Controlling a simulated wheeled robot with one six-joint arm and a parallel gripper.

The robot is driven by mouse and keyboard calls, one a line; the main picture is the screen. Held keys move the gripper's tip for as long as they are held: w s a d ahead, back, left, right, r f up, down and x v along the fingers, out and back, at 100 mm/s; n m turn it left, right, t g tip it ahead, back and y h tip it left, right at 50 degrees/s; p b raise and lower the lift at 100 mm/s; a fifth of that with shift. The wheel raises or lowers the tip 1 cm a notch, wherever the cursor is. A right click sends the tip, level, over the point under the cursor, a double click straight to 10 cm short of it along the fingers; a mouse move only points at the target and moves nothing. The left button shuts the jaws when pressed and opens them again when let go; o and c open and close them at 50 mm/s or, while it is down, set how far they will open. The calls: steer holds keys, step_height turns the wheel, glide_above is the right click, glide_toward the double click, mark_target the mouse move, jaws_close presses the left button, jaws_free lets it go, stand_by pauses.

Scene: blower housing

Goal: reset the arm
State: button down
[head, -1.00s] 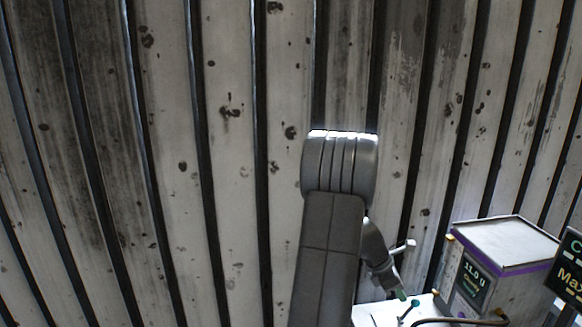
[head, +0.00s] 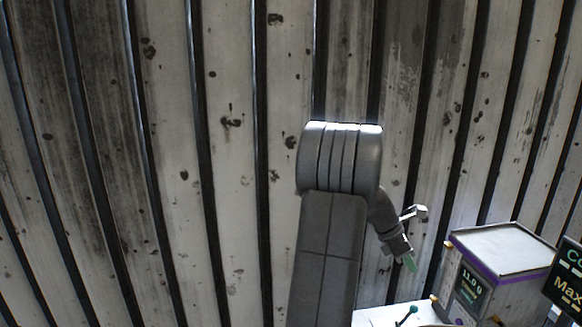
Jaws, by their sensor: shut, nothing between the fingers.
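My arm rises from the bottom middle of the head view in front of the wall. My gripper (head: 410,264) shows small and greenish at the lower right of the arm, pointing down. Its fingers look together, with nothing held. It is in the air above the white surface, apart from it, and left of the grey box in the picture.
A grey box (head: 507,248) with a purple band and a small display stands at the lower right. A dark sign (head: 567,280) is at the right edge. A stained, ribbed wall (head: 230,150) fills the back.

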step_height(320, 180, down, 10)
steer(key=s+d+f+b, duration=0.1)
steer(key=shift+h, duration=0.4)
steer(key=a+b, duration=0.2)
steer(key=s+a+f+b, duration=0.1)
steer(key=a+b, duration=0.3)
steer(key=shift+s+a+f, duration=0.2)
steer(key=shift+a+f, duration=0.1)
steer(key=h+b, duration=0.1)
steer(key=b, duration=0.2)
steer(key=a+f+h+b, duration=0.1)
steer(key=b, duration=0.2)
steer(key=a+f+h+b, duration=0.1)
steer(key=b, duration=0.3)
steer(key=shift+s+a+h, duration=0.2)
steer(key=shift+a+h, duration=0.05)
steer(key=shift+h, duration=0.05)
steer(key=shift+a, duration=0.8)
steer(key=shift+s, duration=0.1)
